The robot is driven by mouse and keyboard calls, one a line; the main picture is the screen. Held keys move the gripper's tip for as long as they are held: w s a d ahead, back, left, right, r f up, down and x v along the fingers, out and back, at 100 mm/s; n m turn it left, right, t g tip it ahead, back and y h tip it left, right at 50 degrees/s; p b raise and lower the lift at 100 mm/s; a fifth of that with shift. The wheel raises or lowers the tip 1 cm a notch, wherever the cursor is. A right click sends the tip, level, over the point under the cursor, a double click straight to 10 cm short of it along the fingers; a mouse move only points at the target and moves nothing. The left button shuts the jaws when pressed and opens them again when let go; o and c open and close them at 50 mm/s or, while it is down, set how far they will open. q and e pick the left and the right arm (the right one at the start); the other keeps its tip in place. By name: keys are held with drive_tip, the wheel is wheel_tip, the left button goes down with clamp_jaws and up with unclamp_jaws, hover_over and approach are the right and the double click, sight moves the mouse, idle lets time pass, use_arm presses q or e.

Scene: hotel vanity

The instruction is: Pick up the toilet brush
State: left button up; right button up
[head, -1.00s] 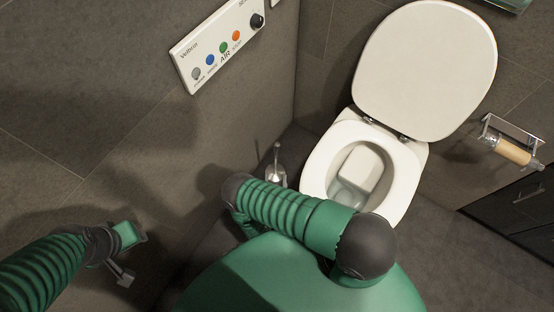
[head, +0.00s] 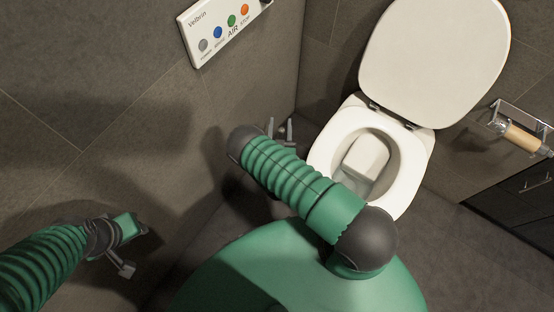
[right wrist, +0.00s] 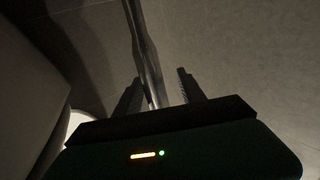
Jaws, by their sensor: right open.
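The toilet brush (right wrist: 146,52) shows in the right wrist view as a slim metallic handle. It runs down between the two dark fingers of my right gripper (right wrist: 160,92). The fingers are open, with a gap visible on the right side of the handle. In the head view my right gripper (head: 280,130) is in the corner left of the toilet, and the brush is mostly hidden by the gripper and arm. My left gripper (head: 134,250) is at the lower left, far from the brush; its jaw state is unclear.
The toilet (head: 405,150) stands just right of my right gripper, with its lid (head: 435,60) up. A tiled wall (head: 110,80) with a button panel (head: 225,28) is on the left. A paper holder (head: 522,130) is on the right wall.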

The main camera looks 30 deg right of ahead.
drive_tip(key=shift+d, duration=0.2)
drive_tip(key=shift+d+f, duration=0.1)
drive_tip(key=c, duration=0.3)
clamp_jaws()
idle(0.8)
